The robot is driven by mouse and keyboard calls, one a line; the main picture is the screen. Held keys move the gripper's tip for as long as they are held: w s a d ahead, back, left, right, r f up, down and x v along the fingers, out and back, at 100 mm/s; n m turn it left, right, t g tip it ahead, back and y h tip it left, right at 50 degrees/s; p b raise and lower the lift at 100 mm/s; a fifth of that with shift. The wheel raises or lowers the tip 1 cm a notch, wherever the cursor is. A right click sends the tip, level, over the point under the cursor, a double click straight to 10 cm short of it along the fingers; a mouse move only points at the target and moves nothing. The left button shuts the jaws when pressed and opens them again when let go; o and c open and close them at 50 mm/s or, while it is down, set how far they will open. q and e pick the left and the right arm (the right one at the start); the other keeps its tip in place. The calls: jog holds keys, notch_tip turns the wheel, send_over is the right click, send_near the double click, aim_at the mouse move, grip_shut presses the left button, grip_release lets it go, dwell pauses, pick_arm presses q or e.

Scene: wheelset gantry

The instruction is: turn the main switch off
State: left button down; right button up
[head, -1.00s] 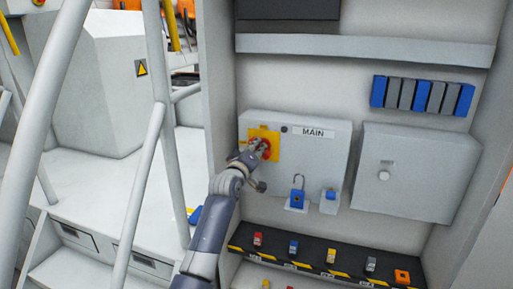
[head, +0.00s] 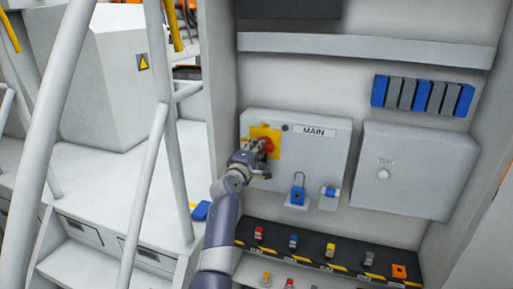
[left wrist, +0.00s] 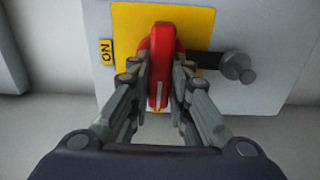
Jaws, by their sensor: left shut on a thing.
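The main switch is a red handle (left wrist: 160,62) on a yellow plate (left wrist: 120,22), fixed to the grey box (head: 320,165) labelled MAIN. In the left wrist view the handle stands upright in the picture, beside a yellow ON label (left wrist: 107,52). My left gripper (left wrist: 160,85) is shut on the red handle, one finger on each side. In the head view the gripper (head: 260,152) covers part of the switch. My right gripper is not in view.
A second grey box (head: 400,175) is on the right. A shelf (head: 320,253) below holds several small coloured locks. Railings (head: 140,190) stand at the left. A grey knob (left wrist: 238,68) sits beside the switch.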

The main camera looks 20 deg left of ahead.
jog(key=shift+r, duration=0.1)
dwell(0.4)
pick_arm(q)
jog(key=c, duration=1.5)
grip_release()
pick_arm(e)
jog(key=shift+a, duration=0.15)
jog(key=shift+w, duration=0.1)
